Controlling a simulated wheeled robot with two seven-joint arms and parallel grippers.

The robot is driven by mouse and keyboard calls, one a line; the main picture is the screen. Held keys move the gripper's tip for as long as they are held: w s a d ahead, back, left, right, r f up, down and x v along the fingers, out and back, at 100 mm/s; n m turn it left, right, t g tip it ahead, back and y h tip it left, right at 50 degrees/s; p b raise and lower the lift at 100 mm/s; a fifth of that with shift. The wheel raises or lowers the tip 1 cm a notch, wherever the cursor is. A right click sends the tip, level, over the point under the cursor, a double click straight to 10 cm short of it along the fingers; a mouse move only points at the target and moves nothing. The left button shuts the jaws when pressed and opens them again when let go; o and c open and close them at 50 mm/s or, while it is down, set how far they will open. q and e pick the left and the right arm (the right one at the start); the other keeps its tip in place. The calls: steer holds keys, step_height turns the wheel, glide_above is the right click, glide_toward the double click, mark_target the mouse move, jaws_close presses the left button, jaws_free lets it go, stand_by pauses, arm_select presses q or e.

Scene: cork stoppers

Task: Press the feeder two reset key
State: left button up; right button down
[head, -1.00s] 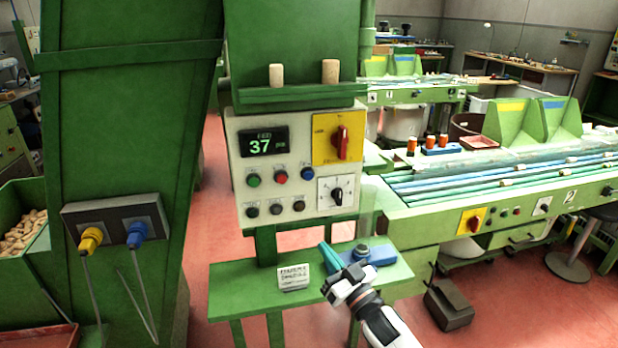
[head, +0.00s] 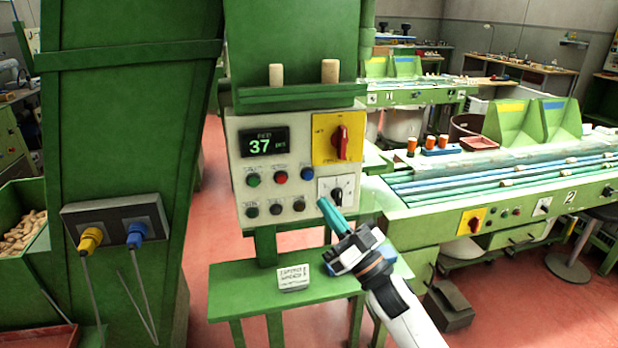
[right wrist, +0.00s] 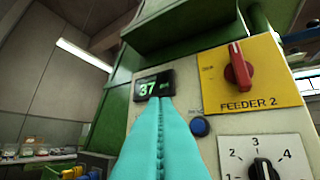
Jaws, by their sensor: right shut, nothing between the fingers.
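The control panel (head: 240,182) carries a display (head: 264,142) reading 37. It has a row of green (head: 253,180), red (head: 281,177) and blue (head: 307,173) buttons above several black ones. In the right wrist view, "FEEDER 2" shows on the yellow plate (right wrist: 285,88), and the blue button (right wrist: 200,127) lies right of my fingers. The small key labels are too blurred to read. My right gripper (head: 323,204) is shut and empty, its teal fingers pointing at the panel's lower right, below the blue button. I cannot tell whether they touch the panel. My left gripper is out of view.
A red rotary switch (head: 342,143) and a black selector knob (head: 337,196) sit on the panel's right. A green shelf (head: 240,290) below holds a small sign (head: 293,277). Two corks stand on the ledge (head: 300,92) above. A green machine column (head: 130,150) stands at left.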

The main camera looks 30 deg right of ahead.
mark_target(308, 176)
steer(key=shift+w+d+b, duration=0.3)
steer(key=shift+w+b, duration=0.05)
steer(key=shift+w, duration=1)
steer(key=shift+w+d+b, duration=0.35)
steer(key=shift+w, duration=1)
steer(key=shift+w+d+b, duration=0.3)
steer(key=shift+w+b, duration=0.05)
steer(key=shift+w, duration=1)
steer(key=shift+w+d, duration=0.1)
steer(key=shift+w, duration=0.3)
steer(key=shift+w+d, duration=0.1)
steer(key=shift+w, duration=0.3)
steer(key=shift+s, duration=0.2)
steer(key=shift+s+a+p, duration=0.2)
steer(key=shift+s+p, duration=0.1)
steer(key=shift+s, duration=0.35)
